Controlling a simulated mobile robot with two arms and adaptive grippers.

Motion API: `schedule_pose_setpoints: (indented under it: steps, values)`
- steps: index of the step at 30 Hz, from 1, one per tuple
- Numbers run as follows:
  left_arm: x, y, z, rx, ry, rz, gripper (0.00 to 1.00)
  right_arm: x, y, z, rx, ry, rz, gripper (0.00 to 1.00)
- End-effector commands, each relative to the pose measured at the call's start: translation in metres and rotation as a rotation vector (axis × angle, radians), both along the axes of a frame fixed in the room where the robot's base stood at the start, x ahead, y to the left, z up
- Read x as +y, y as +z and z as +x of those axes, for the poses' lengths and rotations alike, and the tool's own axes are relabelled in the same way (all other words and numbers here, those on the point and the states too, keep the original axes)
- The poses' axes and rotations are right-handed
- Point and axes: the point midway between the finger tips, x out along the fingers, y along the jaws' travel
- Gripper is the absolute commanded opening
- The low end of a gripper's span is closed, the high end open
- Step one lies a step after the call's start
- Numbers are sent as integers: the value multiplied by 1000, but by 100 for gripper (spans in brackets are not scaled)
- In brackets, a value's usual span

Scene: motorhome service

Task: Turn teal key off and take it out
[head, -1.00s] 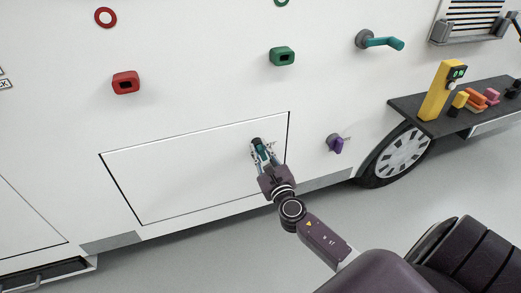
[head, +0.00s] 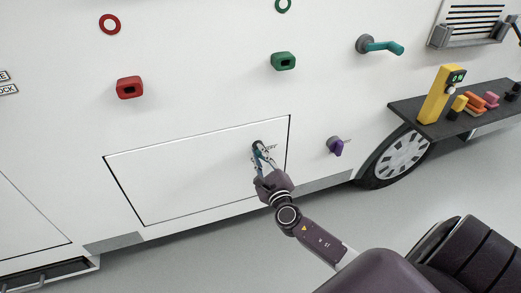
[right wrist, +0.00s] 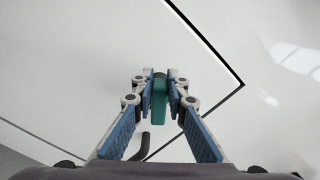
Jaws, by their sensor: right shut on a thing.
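The teal key (right wrist: 159,98) is between the fingertips of my right gripper (right wrist: 160,88), which is shut on it. In the head view this gripper (head: 263,158) is at the dark round lock (head: 257,146) near the right side of the white hatch panel (head: 185,180). The fingers mostly hide the key there. Small dark marks show on the panel just right of the lock. The key's front end is at or very close to the lock; I cannot tell how deep it sits. My left gripper is out of view.
A purple knob (head: 336,146) is right of the hatch. Red (head: 130,87) and green (head: 283,61) fittings and a teal handle (head: 380,47) stick out from the wall above. A dark shelf (head: 408,112) with a yellow device (head: 440,95) projects at right.

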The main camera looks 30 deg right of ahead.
Motion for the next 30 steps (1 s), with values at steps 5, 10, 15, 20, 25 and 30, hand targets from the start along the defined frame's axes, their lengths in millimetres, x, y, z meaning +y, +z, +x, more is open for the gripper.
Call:
schedule_pose_setpoints:
  steps: [5,10,15,20,25,30]
  values:
    - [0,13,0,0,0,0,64,2,-2,0,43,-3,-173,0]
    - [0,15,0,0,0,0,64,3,-5,1,61,-2,-246,0]
    - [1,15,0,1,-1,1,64,3,-5,1,60,-4,-248,0]
    - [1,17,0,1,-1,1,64,3,-4,1,65,-4,-267,0]
    - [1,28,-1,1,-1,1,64,4,-6,2,105,-4,-433,0]
    - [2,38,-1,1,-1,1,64,4,-11,2,152,-6,-627,0]
